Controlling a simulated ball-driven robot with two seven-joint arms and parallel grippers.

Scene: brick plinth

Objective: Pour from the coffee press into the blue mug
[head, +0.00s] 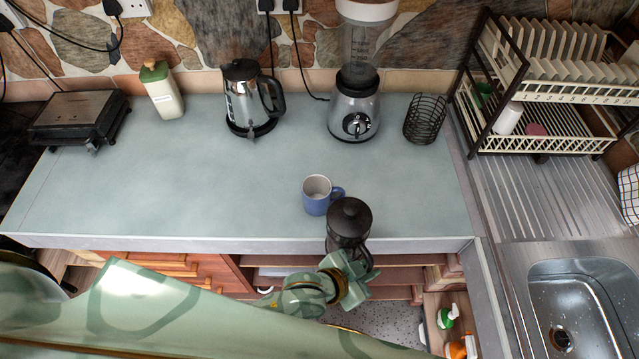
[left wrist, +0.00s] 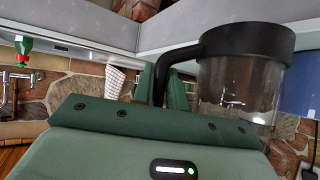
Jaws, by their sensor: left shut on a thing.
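The coffee press (head: 349,217), with a black lid and frame, is held at the counter's front edge. It looks roughly upright in the head view. The blue mug (head: 314,202) stands upright on the counter, just left of and behind the press, with its handle to the right. My left gripper (head: 351,268) is shut on the press at its near side. In the left wrist view, the press (left wrist: 243,78) shows its clear body, black band and handle between my green fingers (left wrist: 170,88). A blue surface, likely the mug (left wrist: 301,85), is cut off at the right. My right gripper is not visible.
A kettle (head: 240,98), blender (head: 354,108), wire holder (head: 424,119), green-capped bottle (head: 163,92) and grill (head: 77,120) line the back. A dish rack (head: 545,90) and sink (head: 575,300) are at right. The counter (head: 180,180) left of the mug is clear.

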